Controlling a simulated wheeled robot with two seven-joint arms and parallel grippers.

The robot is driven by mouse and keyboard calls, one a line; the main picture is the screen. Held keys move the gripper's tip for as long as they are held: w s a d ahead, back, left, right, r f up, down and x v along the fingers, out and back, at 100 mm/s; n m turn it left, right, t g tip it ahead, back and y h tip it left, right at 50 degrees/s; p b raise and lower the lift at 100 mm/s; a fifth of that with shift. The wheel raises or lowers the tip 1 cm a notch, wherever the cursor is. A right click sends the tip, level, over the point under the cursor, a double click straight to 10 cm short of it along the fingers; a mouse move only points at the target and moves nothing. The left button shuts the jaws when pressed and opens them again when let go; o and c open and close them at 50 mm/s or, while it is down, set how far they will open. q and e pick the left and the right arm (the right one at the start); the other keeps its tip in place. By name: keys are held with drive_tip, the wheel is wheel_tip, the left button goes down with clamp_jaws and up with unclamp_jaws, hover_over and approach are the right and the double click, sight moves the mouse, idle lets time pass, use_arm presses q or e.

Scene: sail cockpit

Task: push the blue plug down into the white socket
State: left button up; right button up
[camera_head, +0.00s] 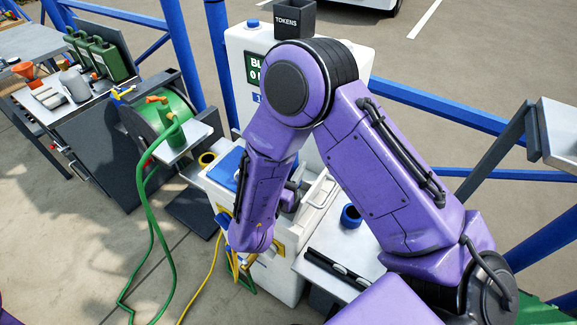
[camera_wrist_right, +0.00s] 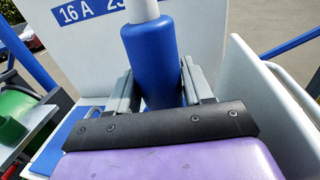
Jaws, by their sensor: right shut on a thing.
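The blue plug (camera_wrist_right: 150,60) is a thick blue cylinder in the right wrist view. It stands between the two grey fingers of my right gripper (camera_wrist_right: 158,82), which is shut on it. A narrower white cylindrical piece (camera_wrist_right: 143,10) meets the plug's far end at the top edge of that view; I cannot tell whether it is the white socket or part of the plug. The plug's near end is hidden behind the gripper's black bar. In the head view my purple right arm hides the plug and most of the gripper. My left gripper is out of view.
A white cabinet (camera_head: 238,45) with a "TOKENS" box (camera_head: 294,20) stands behind my right arm. A green hose reel (camera_head: 158,118) and a loose green hose (camera_head: 146,230) are at left. A blue ring (camera_head: 351,216) sits on a white shelf (camera_head: 367,262) at right. Blue rails (camera_head: 440,108) run behind.

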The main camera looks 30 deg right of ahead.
sight(288, 179)
wheel_tip(288, 179, down, 5)
drive_tip(key=b, duration=0.2)
drive_tip(key=shift+w+r+b, duration=0.1)
drive_tip(key=shift+r+b, duration=0.1)
drive_tip(key=shift+b, duration=0.15)
drive_tip(key=shift+a, duration=0.15)
idle(0.9)
drive_tip(key=shift+f+b, duration=0.55)
drive_tip(key=shift+b, duration=0.25)
drive_tip(key=o, duration=1)
drive_tip(key=shift+s+a, duration=0.1)
drive_tip(key=shift+s, duration=0.1)
drive_tip(key=shift+v, duration=5.4)
